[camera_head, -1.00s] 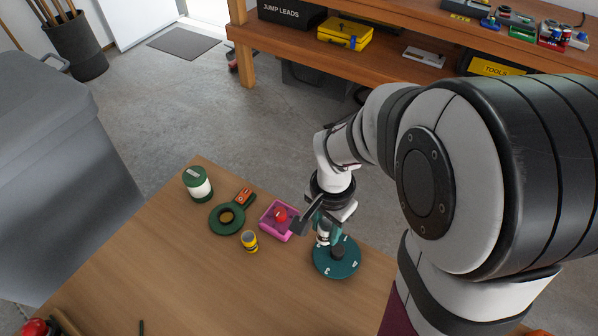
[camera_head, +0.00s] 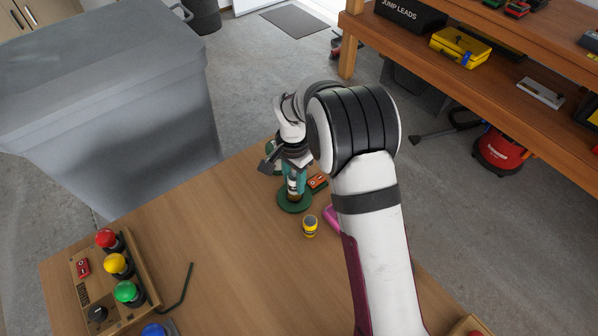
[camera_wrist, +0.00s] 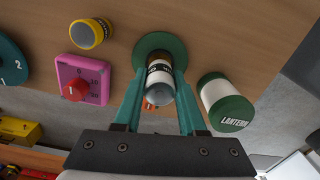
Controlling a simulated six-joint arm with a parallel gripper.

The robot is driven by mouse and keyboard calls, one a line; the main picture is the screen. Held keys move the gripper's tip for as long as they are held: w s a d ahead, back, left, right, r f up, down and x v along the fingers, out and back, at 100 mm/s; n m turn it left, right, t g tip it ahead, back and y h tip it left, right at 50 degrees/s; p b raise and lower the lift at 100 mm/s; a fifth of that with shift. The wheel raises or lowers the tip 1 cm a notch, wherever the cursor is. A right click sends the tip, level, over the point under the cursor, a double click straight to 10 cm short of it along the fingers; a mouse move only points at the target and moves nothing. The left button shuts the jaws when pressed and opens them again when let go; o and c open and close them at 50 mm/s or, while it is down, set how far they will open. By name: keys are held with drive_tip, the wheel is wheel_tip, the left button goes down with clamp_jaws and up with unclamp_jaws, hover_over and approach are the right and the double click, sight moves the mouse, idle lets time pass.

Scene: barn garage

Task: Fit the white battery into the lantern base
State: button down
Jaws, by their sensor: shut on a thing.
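The white battery (camera_wrist: 160,72), with dark bands and a grey end, is between the teal fingers of my gripper (camera_wrist: 160,88) in the wrist view. My gripper (camera_head: 294,178) is shut on it and holds it roughly upright over the lantern base (camera_head: 293,206) in the head view. The lantern base (camera_wrist: 146,44) is a dark green round piece on the table. The battery's lower end overlaps its middle; I cannot tell whether it is inside the opening. The lantern top (camera_wrist: 228,103), white with a green end marked LANTERN, stands beside it.
A yellow battery (camera_head: 310,227) stands near the base. A pink box (camera_wrist: 82,80) with a red knob and a teal numbered disc (camera_wrist: 10,64) lie farther along. An orange tool (camera_head: 317,182) lies close by. A button panel (camera_head: 108,270) stands at the left; the table between is mostly clear.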

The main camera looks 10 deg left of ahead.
sight(294, 176)
drive_tip(key=shift+f, duration=0.9)
drive_tip(key=shift+f, duration=0.6)
idle(0.5)
drive_tip(key=c, duration=0.8)
unclamp_jaws()
drive_tip(key=shift+o, duration=0.2)
drive_tip(key=shift+r, duration=5.55)
